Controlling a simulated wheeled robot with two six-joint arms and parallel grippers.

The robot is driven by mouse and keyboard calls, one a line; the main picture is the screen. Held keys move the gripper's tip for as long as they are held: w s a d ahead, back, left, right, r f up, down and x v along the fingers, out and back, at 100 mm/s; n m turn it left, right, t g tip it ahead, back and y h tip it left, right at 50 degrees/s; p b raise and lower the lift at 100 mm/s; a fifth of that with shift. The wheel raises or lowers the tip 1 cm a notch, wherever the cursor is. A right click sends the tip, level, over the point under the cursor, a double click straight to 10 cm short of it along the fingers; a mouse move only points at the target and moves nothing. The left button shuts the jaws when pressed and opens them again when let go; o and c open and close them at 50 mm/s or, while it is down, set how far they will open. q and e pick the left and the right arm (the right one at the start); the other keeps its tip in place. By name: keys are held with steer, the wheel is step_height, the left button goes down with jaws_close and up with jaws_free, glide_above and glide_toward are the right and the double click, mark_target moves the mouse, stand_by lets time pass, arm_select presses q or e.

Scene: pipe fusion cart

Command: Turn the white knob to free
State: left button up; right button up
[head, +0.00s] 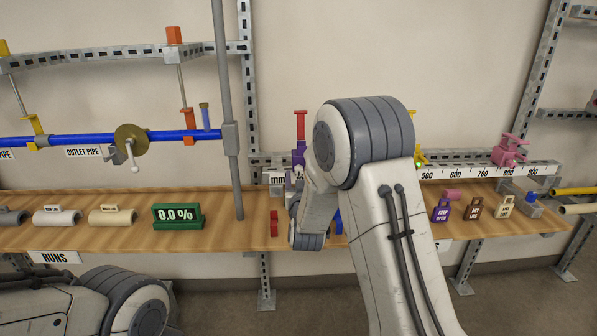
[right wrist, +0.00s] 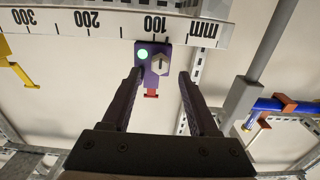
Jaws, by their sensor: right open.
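A purple block (right wrist: 153,58) sits on the white millimetre rail near the 100 mark in the right wrist view. On its face are a lit green dot (right wrist: 143,54) and a small whitish pointed knob (right wrist: 159,65), tilted in the picture. A red piece shows at its lower edge. In the head view the purple block (head: 298,156) with its red post is partly hidden by my right arm. My right gripper (right wrist: 160,74) is open, its dark fingers either side of the block with nothing held. Contact is unclear. My left gripper is outside the view.
The white rail (head: 480,171) runs along the back of the wooden shelf (head: 100,205), with a pink clamp (head: 510,150) farther right. A green 0.0 % display (head: 178,216) and several tags stand on the shelf. A grey vertical post (head: 229,100) rises left of my right arm.

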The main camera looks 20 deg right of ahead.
mark_target(299, 170)
steer(key=shift+x, duration=1.7)
jaws_close()
